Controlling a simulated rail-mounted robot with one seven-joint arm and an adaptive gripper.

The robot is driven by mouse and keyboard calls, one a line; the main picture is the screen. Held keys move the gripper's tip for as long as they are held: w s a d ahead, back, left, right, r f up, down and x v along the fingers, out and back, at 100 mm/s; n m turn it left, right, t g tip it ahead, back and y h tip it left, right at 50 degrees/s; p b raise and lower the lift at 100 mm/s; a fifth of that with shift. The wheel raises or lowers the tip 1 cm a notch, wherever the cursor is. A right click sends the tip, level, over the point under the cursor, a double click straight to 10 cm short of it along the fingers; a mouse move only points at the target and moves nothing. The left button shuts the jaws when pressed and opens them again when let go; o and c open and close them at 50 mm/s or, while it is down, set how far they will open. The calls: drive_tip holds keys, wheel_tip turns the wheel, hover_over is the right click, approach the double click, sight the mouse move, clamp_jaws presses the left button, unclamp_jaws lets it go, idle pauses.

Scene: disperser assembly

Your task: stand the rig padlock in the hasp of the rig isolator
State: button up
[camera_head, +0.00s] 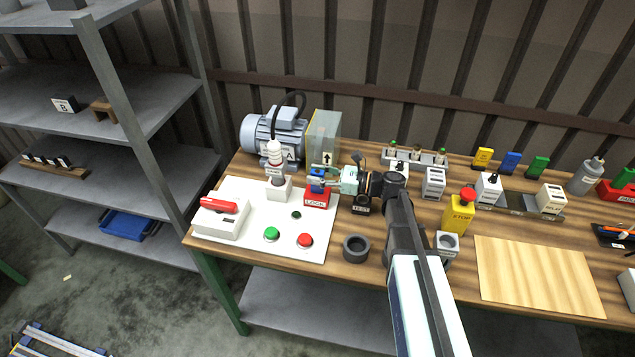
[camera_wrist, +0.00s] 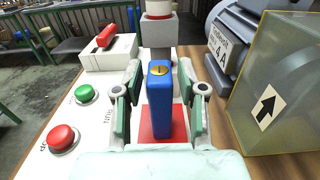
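The rig padlock, a blue block with a yellow keyhole disc on top (camera_wrist: 160,105), stands upright on a red block marked LOCK (camera_head: 317,199). It also shows in the head view (camera_head: 316,186), partly hidden by my gripper. In the wrist view my gripper (camera_wrist: 168,95) has its fingers on both sides of the padlock, with gaps left and right, so it is open around it. The rig isolator, a white box with a red handle (camera_head: 220,217), is on the white board at left, and also shows in the wrist view (camera_wrist: 108,52). I cannot make out its hasp clearly.
The white board (camera_head: 270,255) carries a green button (camera_head: 271,234) and a red button (camera_head: 305,240). A grey motor (camera_head: 272,132) and a translucent box with an arrow (camera_head: 323,137) stand close behind. A dark ring (camera_head: 356,247) sits on the table at right.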

clamp_jaws()
drive_tip(key=shift+r, duration=0.15)
